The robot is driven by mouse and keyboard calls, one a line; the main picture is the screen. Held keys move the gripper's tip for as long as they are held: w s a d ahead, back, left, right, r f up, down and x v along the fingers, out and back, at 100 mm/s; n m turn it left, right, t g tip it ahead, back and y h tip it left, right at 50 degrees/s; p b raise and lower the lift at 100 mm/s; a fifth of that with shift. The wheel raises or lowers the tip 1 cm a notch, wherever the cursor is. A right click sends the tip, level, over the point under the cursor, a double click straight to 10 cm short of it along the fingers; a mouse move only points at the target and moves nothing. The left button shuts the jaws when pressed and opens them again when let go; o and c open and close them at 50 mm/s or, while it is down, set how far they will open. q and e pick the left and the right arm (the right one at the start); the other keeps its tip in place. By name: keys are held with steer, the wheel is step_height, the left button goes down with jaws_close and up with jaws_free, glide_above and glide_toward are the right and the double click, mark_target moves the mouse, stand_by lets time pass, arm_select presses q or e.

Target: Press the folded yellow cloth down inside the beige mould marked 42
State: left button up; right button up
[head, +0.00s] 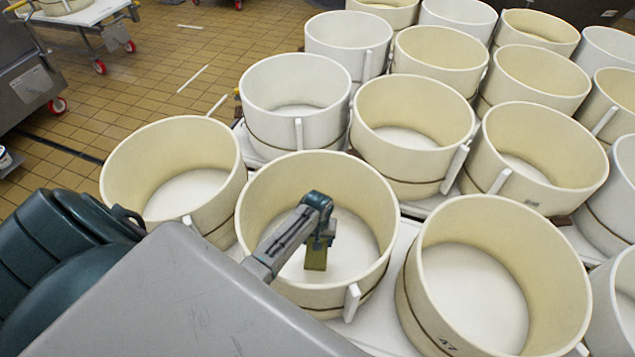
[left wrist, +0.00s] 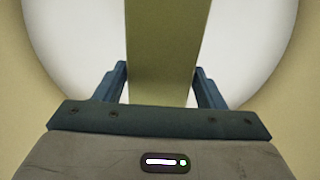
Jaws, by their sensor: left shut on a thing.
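My left gripper (head: 319,243) reaches down inside a beige mould (head: 255,200) near the middle of the head view. It is shut on the folded yellow cloth (head: 316,262), a narrow olive-yellow strip hanging below the fingers. In the left wrist view the cloth (left wrist: 163,45) runs between the two blue fingers (left wrist: 160,88), over the mould's white floor (left wrist: 235,45). I cannot tell whether the cloth touches the floor. No number shows on this mould. The beige mould at its right (head: 560,270) bears a dark number, 42 or 47, on its outer wall. My right gripper is not in view.
Several more beige moulds (head: 415,110) and white moulds (head: 292,80) stand close together around this one on white table tops (head: 395,255). Upright handles (head: 352,302) stick out from their walls. Tiled floor (head: 150,70) is open at the upper left.

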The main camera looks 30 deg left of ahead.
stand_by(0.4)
arm_select(q)
steer(key=o, duration=1.2)
steer(key=shift+r, duration=0.15)
step_height(320, 180, up, 11)
steer(key=shift+f+b, duration=0.2)
steer(key=shift+b, duration=0.25)
